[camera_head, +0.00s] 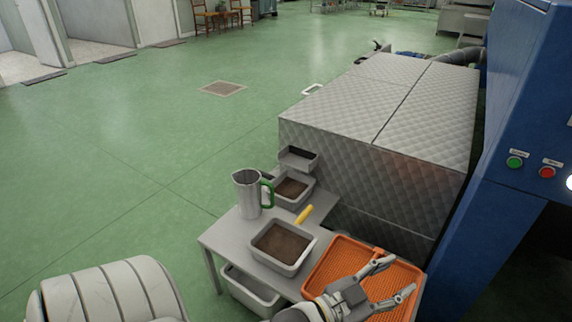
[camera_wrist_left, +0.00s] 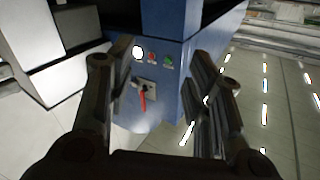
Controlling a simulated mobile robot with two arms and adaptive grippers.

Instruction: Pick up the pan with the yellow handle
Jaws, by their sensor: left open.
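The pan (camera_head: 274,262) with the yellow handle (camera_head: 304,214) stands on a small grey table in the head view. It is a grey rectangular pan with brown material inside, and its handle points to the back right. My left gripper (camera_head: 401,277) is open and empty, to the right of the pan and apart from it, over an orange tray. In the left wrist view the open fingers (camera_wrist_left: 165,70) have nothing between them; a blue machine with buttons and a red lever lies beyond. The pan is not visible there. My right gripper is not in view.
A metal jug (camera_head: 246,197) with a green handle stands on the grey table (camera_head: 226,237) behind the pan. The orange tray (camera_head: 333,245) lies right of the pan. A second pan (camera_head: 293,203) sits behind. A quilted grey block (camera_head: 350,170) and a blue machine (camera_head: 500,220) border the table.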

